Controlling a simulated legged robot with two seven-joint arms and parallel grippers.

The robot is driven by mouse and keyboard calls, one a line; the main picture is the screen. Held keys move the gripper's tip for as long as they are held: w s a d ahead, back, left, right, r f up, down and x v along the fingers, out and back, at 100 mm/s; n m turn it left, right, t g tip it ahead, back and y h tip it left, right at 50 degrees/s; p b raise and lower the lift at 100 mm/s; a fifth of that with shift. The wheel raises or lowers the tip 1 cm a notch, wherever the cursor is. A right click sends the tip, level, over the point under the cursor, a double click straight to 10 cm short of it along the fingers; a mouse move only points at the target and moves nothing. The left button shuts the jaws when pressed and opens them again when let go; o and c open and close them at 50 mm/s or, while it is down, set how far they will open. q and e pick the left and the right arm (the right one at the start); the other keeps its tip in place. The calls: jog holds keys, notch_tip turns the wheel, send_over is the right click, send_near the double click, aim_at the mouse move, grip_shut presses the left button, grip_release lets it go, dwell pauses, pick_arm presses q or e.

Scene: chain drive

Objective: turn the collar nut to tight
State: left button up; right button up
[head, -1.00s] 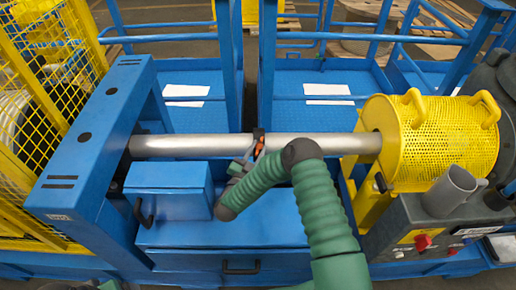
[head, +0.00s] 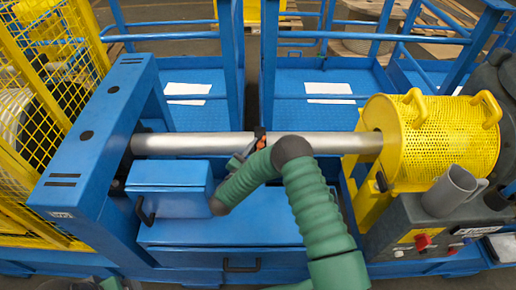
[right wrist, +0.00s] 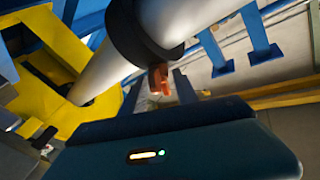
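A dark collar (head: 259,131), which I take for the collar nut, sits around the silver shaft (head: 195,144) near its middle. An orange piece (head: 261,142) sticks out at its front. In the right wrist view the black collar (right wrist: 142,35) is close ahead, with the orange piece (right wrist: 158,80) below it. My right gripper (head: 240,161) is at the orange piece, just in front of the shaft. Its fingertips are hidden, so contact and opening cannot be told. Only a bit of my left arm shows at the bottom left; its gripper is not visible.
A yellow perforated guard (head: 440,140) covers the shaft's right end. A blue frame (head: 95,130) stands at its left end. A blue box (head: 170,185) sits below the shaft. White sheets lie behind the shaft.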

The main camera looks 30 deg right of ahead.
aim_at(258, 143)
jog(key=shift+r, duration=0.1)
jog(key=r, duration=0.3)
jog(key=shift+s+a+r, duration=0.2)
jog(key=shift+a, duration=0.05)
jog(key=s+a+r, duration=0.1)
jog(key=s+a, duration=0.6)
jog(key=s, duration=0.6)
jog(key=shift+s+a+r, duration=0.15)
jog(key=shift+a, duration=0.2)
